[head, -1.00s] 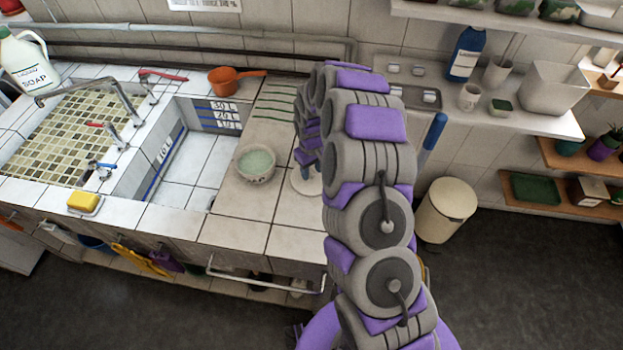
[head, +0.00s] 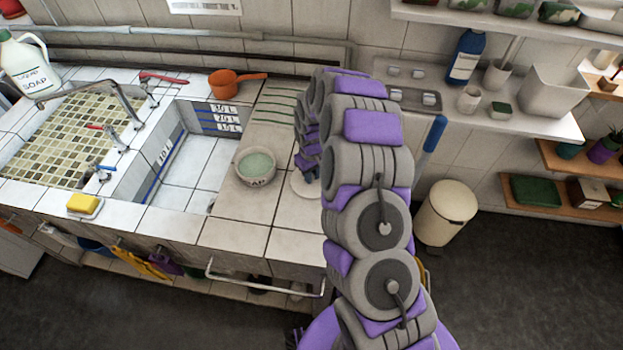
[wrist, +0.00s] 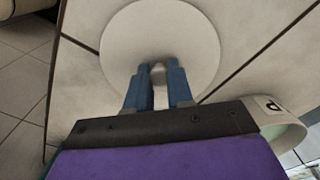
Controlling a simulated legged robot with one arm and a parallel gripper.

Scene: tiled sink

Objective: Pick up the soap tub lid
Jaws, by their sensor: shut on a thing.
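The soap tub lid (wrist: 190,40) is a round, off-white disc with a small knob in its middle. In the wrist view my gripper (wrist: 160,72) has its two blue fingers on either side of the knob, shut on it. In the head view the lid (head: 301,187) shows as a pale disc on the tiled counter, partly hidden behind my arm. I cannot tell whether it touches the counter. The soap tub (head: 256,168), a round bowl with pale green contents, stands open just left of the lid. Its rim (wrist: 285,140) shows at the wrist view's lower right.
The tiled basin (head: 190,165) lies left of the tub, with taps and a yellow sponge (head: 83,202) further left. An orange dipper (head: 230,83) sits at the back. A cream bin (head: 447,212) stands right of my arm.

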